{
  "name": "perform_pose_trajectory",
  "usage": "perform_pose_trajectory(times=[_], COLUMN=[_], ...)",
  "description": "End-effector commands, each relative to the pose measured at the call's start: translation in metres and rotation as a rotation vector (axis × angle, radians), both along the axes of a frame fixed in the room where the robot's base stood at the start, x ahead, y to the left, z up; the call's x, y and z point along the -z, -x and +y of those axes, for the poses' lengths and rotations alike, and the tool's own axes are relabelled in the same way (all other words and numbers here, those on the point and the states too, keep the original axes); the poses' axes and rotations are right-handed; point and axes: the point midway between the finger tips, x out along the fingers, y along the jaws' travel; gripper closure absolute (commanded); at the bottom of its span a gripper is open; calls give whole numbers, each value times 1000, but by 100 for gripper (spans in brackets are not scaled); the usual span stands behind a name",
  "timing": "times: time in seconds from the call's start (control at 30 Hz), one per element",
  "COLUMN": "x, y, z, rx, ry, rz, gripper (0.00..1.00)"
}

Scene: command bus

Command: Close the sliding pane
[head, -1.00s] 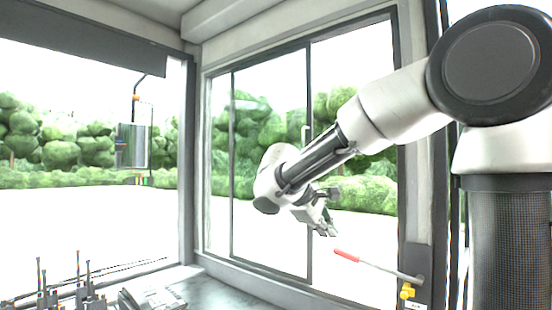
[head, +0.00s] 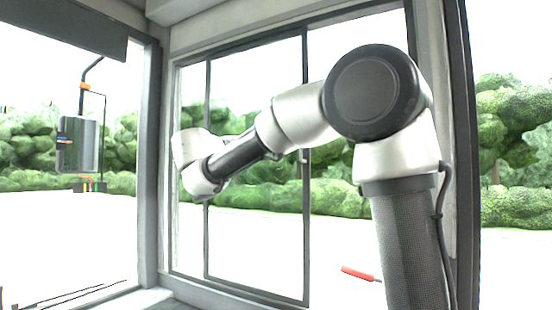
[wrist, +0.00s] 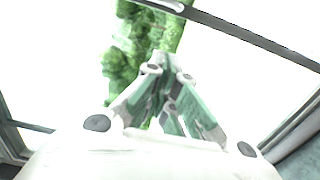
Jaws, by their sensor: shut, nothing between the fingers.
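The sliding pane (head: 306,235) is part of the dark-framed side window. Another upright (head: 207,250) stands to the left. Clear glass and bright light hide whether the bay right of the handle edge is glazed. My arm reaches across the window to the left; its gripper is hidden behind the wrist in the head view. In the wrist view my gripper (wrist: 168,65) is shut and empty. A dark frame bar (wrist: 255,38) with a pale piece crosses beyond it, apart from the fingertips.
A red-handled lever (head: 358,273) sticks out low at the right, partly behind my arm column. A mirror (head: 77,145) hangs outside the left window. A thick corner post (head: 150,170) stands between the windows, left of my wrist. A sill runs below.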

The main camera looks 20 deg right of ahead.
Motion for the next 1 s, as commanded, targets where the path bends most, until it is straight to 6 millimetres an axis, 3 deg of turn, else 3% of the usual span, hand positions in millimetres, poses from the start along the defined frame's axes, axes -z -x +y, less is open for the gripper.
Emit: perform_pose_trajectory(times=[0.17,0.53,0.7,1.0], x=[1,2,1,1], y=[-12,-55,-34,-26], z=[-20,-86,-102,-111], rx=[4,3,1,-2], ry=[-2,-2,-2,-3], rz=[0,2,0,2], gripper=[100,100,100,100])
